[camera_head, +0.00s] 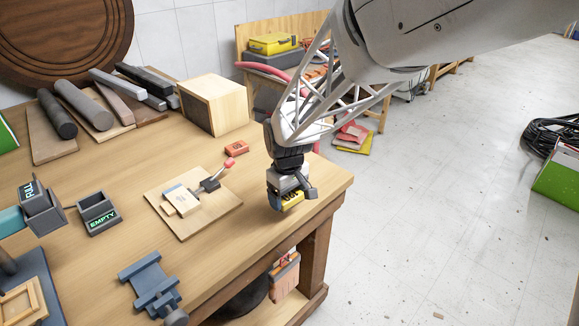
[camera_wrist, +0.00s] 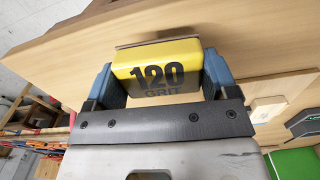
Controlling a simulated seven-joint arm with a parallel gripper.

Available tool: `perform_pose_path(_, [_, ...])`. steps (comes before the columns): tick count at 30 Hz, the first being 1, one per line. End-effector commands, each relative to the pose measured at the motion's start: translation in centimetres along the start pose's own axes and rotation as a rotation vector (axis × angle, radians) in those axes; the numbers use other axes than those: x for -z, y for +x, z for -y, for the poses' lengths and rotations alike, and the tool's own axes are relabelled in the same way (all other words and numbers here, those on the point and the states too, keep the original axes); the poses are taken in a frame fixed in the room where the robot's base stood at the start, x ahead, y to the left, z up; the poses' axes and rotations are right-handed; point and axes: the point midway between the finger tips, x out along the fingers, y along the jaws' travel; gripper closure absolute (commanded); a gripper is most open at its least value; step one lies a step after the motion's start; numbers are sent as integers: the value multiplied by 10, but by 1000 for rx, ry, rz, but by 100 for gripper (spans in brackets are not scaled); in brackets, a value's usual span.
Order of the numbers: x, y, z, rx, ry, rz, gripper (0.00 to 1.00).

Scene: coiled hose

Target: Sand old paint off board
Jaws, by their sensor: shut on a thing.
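My gripper (camera_head: 288,190) is shut on a yellow sanding block (camera_wrist: 158,72). The block is marked "120 GRIT" and sits between the two blue fingers in the wrist view. In the head view the yellow block (camera_head: 292,201) hangs near the right front edge of the workbench; whether it touches the bench is unclear. To its left, a flat wooden base (camera_head: 210,218) carries a small pale board (camera_head: 180,200) with a bluish-white patch. A toggle clamp (camera_head: 210,182) with a red handle stands on the base beside the board. A small orange-red block (camera_head: 237,148) lies behind the clamp.
The workbench (camera_head: 110,255) has a wooden box (camera_head: 213,104) and several bars at the back. A grey holder labelled "EMPTY" (camera_head: 98,216), one labelled "FULL" (camera_head: 40,207) and a blue vise (camera_head: 152,283) stand left and front. Bare bench lies right of the wooden base.

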Motion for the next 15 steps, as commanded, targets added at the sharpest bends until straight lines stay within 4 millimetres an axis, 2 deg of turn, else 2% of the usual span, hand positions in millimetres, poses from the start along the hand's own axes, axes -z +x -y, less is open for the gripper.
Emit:
perform_pose_path(8, [31, -8, 19, -1, -4, -2, 40])
perform_pose_path(15, [76, -21, 53, 0, -4, -2, 40])
